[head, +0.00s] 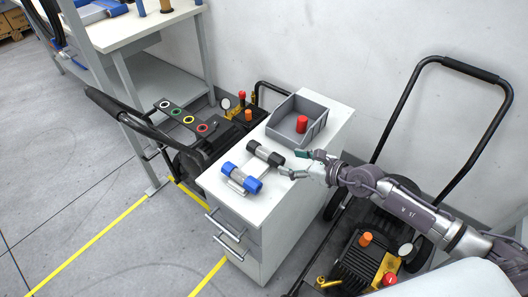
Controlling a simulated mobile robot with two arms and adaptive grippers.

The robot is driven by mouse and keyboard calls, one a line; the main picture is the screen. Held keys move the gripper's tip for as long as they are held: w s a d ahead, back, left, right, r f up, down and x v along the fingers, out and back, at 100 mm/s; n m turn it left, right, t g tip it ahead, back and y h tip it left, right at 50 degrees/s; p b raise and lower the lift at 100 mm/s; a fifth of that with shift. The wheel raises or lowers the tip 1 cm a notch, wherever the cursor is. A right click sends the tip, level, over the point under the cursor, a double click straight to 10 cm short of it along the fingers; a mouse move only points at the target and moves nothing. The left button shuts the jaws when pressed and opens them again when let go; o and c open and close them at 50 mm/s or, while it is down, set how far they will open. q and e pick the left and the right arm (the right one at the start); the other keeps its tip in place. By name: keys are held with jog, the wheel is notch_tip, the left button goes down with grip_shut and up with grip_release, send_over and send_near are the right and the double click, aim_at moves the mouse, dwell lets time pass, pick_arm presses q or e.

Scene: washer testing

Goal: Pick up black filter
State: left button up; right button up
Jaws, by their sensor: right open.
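The black filter (264,152), a grey cylinder with black end caps, lies on the white top of the drawer cabinet (300,185). My right gripper (291,163) reaches in from the right. Its fingers are open and empty, spread just to the right of the filter's near black cap. I cannot tell whether a fingertip touches the cap. My left gripper is not in view.
A similar filter with blue caps (241,178) lies in front of the black one. A grey bin (283,122) holding a red cylinder (302,124) stands behind. Wheeled machines with black handles stand left (180,120) and right (365,258) of the cabinet.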

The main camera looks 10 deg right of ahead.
aim_at(281, 159)
jog(key=shift+x, duration=1.1)
jog(key=x, duration=0.3)
jog(key=shift+w+a+f, duration=0.1)
jog(key=shift+w+a, duration=0.1)
jog(key=shift+a, duration=0.1)
jog(key=shift+w+a, duration=0.1)
jog(key=shift+w, duration=0.05)
jog(key=c, duration=1.2)
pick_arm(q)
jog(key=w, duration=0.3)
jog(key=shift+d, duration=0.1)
pick_arm(e)
jog(key=shift+c, duration=0.3)
